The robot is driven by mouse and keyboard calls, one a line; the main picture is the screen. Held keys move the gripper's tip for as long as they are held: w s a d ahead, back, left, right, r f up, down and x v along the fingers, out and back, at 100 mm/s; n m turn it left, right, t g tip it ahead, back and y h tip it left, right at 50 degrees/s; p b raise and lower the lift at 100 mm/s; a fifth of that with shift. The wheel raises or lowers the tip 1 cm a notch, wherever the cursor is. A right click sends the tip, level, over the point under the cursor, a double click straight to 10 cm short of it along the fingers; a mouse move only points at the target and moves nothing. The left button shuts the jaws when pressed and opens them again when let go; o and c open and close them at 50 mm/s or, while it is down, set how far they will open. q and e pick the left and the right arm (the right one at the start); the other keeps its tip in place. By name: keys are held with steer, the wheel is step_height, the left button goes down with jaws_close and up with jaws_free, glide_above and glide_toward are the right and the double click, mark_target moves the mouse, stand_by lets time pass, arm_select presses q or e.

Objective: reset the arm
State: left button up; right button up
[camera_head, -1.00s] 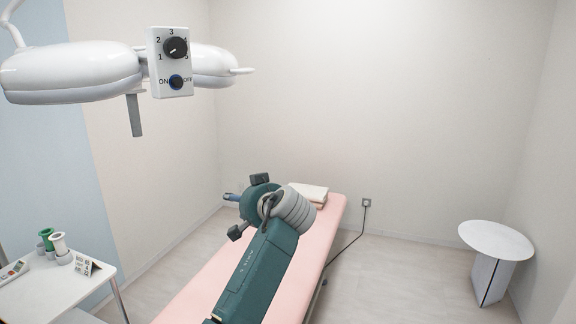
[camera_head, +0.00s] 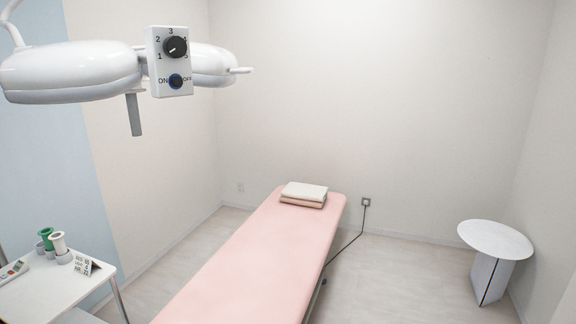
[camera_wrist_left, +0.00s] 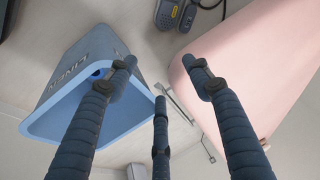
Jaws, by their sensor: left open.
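My left gripper (camera_wrist_left: 160,85) shows in the left wrist view with its dark blue ribbed fingers spread apart and nothing between them. It is above the floor, between a blue bin (camera_wrist_left: 60,110) on the left and the pink bed (camera_wrist_left: 275,60) on the right. Neither arm shows in the head view. My right gripper is not in either current view.
The pink bed (camera_head: 245,255) carries folded towels (camera_head: 304,194). A surgical lamp with a control box (camera_head: 170,62) hangs at upper left. A white side table (camera_head: 35,300) stands at lower left and a round table (camera_head: 495,239) at right. Floor between bed and round table is clear.

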arm_select(q)
steer(key=s+a+f+g, duration=0.1)
steer(key=s+f, duration=0.3)
steer(key=s, duration=0.9)
steer(key=s+a+f+n+g, duration=0.1)
steer(key=s+a+f, duration=0.3)
steer(key=s, duration=0.9)
steer(key=s+a+f+g, duration=0.1)
steer(key=s+f, duration=0.3)
steer(key=s, duration=0.9)
steer(key=shift+a+f+n+g+h, duration=0.3)
steer(key=shift+a+f+h, duration=0.1)
steer(key=shift+a, duration=0.4)
